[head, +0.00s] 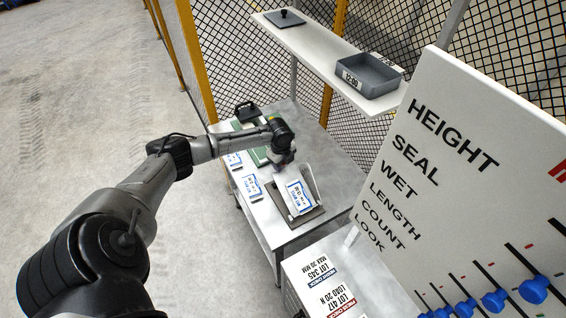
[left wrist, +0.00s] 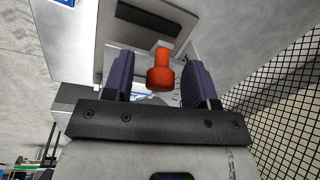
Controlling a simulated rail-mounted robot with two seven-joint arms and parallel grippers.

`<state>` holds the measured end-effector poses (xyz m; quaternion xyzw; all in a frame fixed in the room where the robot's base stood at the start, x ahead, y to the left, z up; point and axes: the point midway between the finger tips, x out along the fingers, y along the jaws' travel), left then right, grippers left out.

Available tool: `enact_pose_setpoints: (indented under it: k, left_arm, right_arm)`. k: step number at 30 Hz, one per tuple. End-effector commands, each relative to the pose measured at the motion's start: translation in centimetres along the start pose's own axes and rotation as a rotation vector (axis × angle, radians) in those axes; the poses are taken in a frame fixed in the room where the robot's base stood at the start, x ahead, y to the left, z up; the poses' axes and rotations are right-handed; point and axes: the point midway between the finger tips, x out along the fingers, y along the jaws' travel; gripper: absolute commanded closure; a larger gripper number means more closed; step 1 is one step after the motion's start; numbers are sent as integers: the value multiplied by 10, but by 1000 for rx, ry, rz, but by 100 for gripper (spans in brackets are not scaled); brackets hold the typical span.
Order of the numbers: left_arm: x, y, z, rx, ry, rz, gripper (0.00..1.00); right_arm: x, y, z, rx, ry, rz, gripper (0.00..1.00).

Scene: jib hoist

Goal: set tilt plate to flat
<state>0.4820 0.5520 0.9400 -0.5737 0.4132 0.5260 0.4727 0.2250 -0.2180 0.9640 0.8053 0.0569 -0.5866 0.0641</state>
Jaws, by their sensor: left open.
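The tilt plate appears to be the small grey stand (head: 312,212) on the metal table, with a blue-edged white card (head: 298,195) resting at a slant and a pale upright piece beside it. My left gripper (head: 283,158) is above the table, just behind the stand; its fingers are hard to make out in the head view. In the left wrist view, my left gripper (left wrist: 158,75) is open, with an orange-red knob (left wrist: 160,75) between its two purple fingers. I cannot tell whether they touch it. My right gripper is not in view.
More labelled cards (head: 252,187) lie on the table's left side. A shelf (head: 310,48) with a grey bin (head: 369,75) overhangs the table's back. A big white board (head: 470,150) with blue sliders stands at right. Mesh fencing is behind; the floor at left is clear.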

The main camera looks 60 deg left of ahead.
Motion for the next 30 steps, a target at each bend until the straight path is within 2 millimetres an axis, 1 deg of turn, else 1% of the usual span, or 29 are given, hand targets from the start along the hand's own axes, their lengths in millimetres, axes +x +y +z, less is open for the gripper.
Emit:
enact_pose_setpoints:
  k: [3,11,27,28,30]
  left_arm:
    - [3,0,0,-1,-1,0,48]
    - [3,0,0,-1,0,0,48]
    - [3,0,0,-1,0,0,98]
    - [3,0,0,-1,0,0,100]
    - [3,0,0,-1,0,0,100]
  right_arm:
    - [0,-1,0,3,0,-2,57]
    - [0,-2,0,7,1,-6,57]
    - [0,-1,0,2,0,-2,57]
    - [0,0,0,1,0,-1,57]
    - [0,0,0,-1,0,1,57]
